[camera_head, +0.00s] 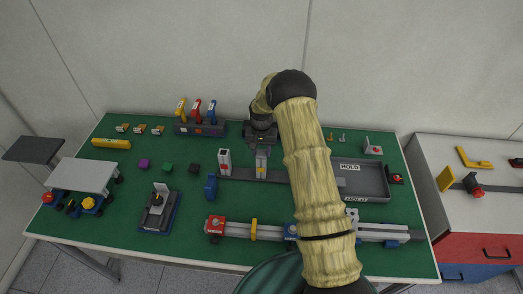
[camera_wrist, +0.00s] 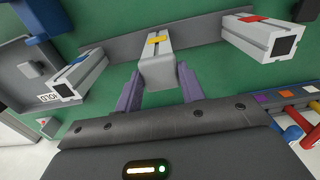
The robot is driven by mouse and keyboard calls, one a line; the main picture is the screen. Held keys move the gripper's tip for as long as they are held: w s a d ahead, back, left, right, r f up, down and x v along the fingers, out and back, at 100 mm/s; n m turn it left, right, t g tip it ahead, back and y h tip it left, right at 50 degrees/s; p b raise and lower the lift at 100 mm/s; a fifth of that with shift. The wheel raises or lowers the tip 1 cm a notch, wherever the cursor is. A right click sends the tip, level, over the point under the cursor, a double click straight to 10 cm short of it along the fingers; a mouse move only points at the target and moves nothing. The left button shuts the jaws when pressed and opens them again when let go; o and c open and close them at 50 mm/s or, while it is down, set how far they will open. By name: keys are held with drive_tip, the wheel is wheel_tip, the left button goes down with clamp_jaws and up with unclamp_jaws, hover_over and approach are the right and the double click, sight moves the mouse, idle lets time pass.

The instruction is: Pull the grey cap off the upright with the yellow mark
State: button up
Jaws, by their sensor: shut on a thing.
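The upright with the yellow mark (camera_wrist: 158,40) stands between two other uprights in the wrist view. The grey cap (camera_wrist: 157,76) covers its near end. My gripper (camera_wrist: 160,92) has one finger on each side of the cap and is shut on it. The cap still meets the upright, with no clear gap visible. In the head view the marked upright (camera_head: 262,168) shows below my gripper (camera_head: 262,152), and the cap is hard to make out there.
Uprights with a red mark (camera_wrist: 258,32) and a blue mark (camera_wrist: 80,76) flank it, both with dark hollow ends. A grey tray (camera_head: 372,181) lies to the right. A rack of coloured-handled tools (camera_head: 200,129) stands at the back left. A long rail (camera_head: 325,232) runs along the front.

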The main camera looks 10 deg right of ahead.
sight(261, 153)
drive_tip(key=shift+r, duration=0.2)
drive_tip(key=shift+r, duration=0.3)
drive_tip(key=shift+r+p, duration=0.55)
drive_tip(key=shift+r, duration=0.1)
drive_tip(key=shift+r+p, duration=0.7)
drive_tip(key=shift+r, duration=0.65)
